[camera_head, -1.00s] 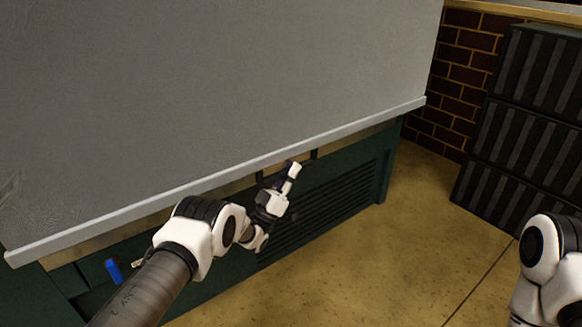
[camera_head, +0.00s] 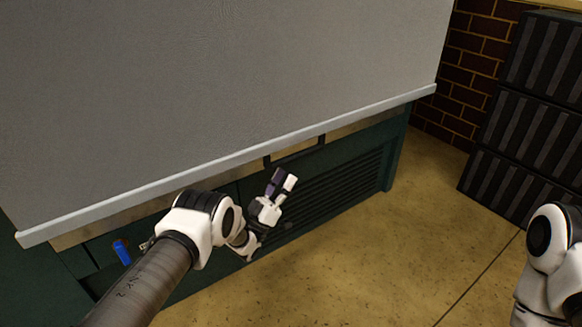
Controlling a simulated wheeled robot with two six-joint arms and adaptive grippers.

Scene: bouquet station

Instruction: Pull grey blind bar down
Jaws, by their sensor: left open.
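The grey blind (camera_head: 230,80) hangs down over the front of a dark green cabinet. Its light grey bar (camera_head: 150,193) runs along the lower edge, slanting up to the right. My left gripper (camera_head: 283,180) is open and empty, just below the bar and in front of the cabinet. It appears apart from the bar. The right arm shows only at the right edge, and its gripper is out of frame.
The dark green cabinet (camera_head: 390,150) has a louvred front and a dark handle (camera_head: 298,153) under the bar. A small blue object (camera_head: 122,251) is at the lower left. Stacked dark crates (camera_head: 505,120) stand at the right by a brick wall. The floor (camera_head: 400,255) between is clear.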

